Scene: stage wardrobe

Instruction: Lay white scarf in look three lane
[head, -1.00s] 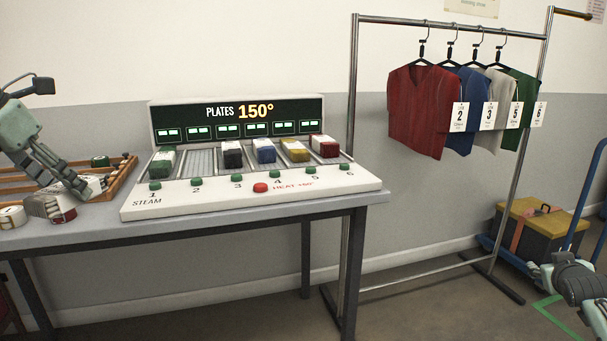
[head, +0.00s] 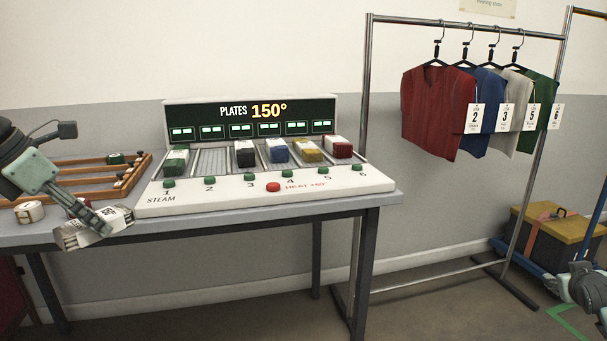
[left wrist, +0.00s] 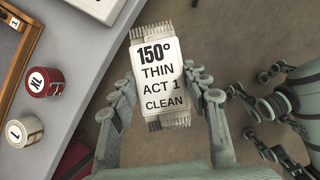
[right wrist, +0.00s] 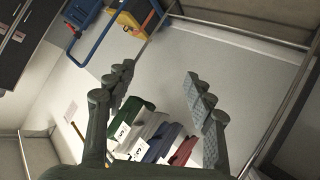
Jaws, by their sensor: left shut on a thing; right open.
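The white scarf (head: 82,238) is a folded, fringed bundle with a printed label. In the left wrist view the scarf (left wrist: 163,78) reads 150°, THIN, ACT 1, CLEAN. My left gripper (head: 103,222) is shut on it and holds it in front of the table's front edge; the floor shows beneath. A wooden rack with divided lanes (head: 72,192) lies at the left of the table, partly hidden behind my left arm; I cannot read which lane is look three. My right gripper (right wrist: 157,80) is open and empty, with garments beyond it.
A steam plate console (head: 265,190) with coloured bundles stands on the table (head: 290,205), right of the rack. Small marked rolls (head: 29,211) sit before the rack. A clothes rail (head: 368,120) with several vests stands right; a yellow-lidded box (head: 555,228) is beyond it.

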